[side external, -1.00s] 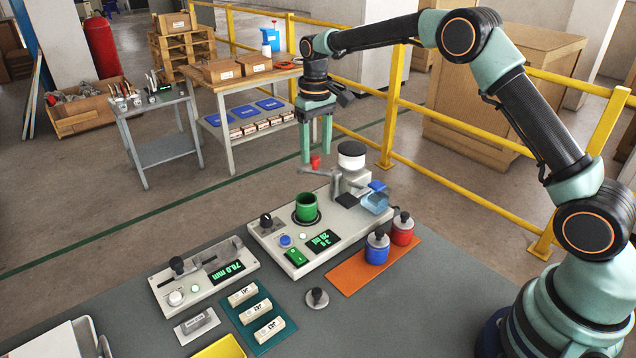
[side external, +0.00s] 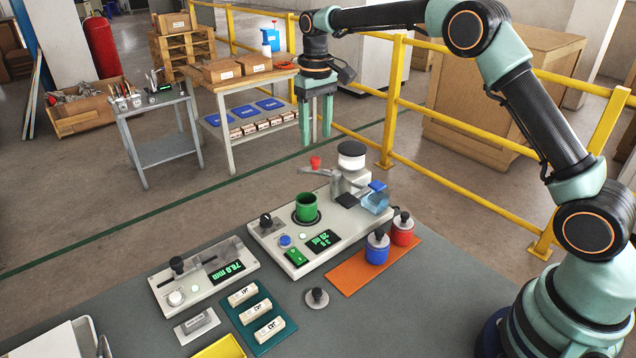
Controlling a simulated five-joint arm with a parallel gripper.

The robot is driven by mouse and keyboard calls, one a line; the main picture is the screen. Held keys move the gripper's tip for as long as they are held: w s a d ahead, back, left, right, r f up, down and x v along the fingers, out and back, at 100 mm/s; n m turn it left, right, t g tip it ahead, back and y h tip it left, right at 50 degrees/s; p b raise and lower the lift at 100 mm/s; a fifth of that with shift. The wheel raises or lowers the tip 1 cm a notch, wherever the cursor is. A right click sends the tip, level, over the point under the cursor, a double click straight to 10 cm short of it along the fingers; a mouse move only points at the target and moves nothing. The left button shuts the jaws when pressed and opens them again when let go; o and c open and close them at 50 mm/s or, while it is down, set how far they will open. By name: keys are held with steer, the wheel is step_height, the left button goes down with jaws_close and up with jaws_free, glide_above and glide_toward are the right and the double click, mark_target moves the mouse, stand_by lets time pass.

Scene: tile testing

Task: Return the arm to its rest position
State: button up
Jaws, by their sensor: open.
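My gripper (side external: 316,140) hangs in the air, fingers pointing down, above and behind the grey testing device (side external: 270,238). Its two green fingers are apart with nothing between them. My arm reaches in from the right and arches over the bench. The device carries a green cup (side external: 306,208), a white container with a black lid (side external: 352,156) and a lit display (side external: 323,240). A small red cup (side external: 315,162) shows below the fingers, apart from them.
A blue weight (side external: 377,250) and a red weight (side external: 402,230) stand on an orange mat (side external: 350,277). A measuring unit (side external: 175,293) and a green tray (side external: 243,325) with labelled tiles lie to the left. A grey knobbed piece (side external: 317,298) stands nearby. A yellow railing (side external: 480,202) runs behind the bench.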

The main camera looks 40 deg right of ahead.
steer(key=s+r+t, duration=0.2)
steer(key=s+r, duration=0.3)
steer(key=s, duration=0.4)
steer(key=s+r+t, duration=0.2)
steer(key=s+r, duration=0.3)
steer(key=s, duration=0.4)
steer(key=shift+s+d, duration=0.2)
steer(key=shift+s, duration=0.2)
steer(key=shift+t, duration=0.8)
steer(key=s+f, duration=0.1)
steer(key=s, duration=0.1)
steer(key=s+f, duration=0.1)
steer(key=s, duration=0.1)
steer(key=s+f, duration=0.1)
steer(key=s, duration=0.1)
steer(key=shift+s+f, duration=0.1)
steer(key=shift+s, duration=0.15)
steer(key=w+r+n+g, duration=0.1)
steer(key=w+r+n, duration=0.25)
steer(key=w, duration=0.25)
steer(key=n+g, duration=0.5)
steer(key=n, duration=0.7)
glide_above(315, 158)
step_height(315, 158, down, 5)
step_height(315, 158, down, 11)
steer(key=shift+f, duration=0.2)
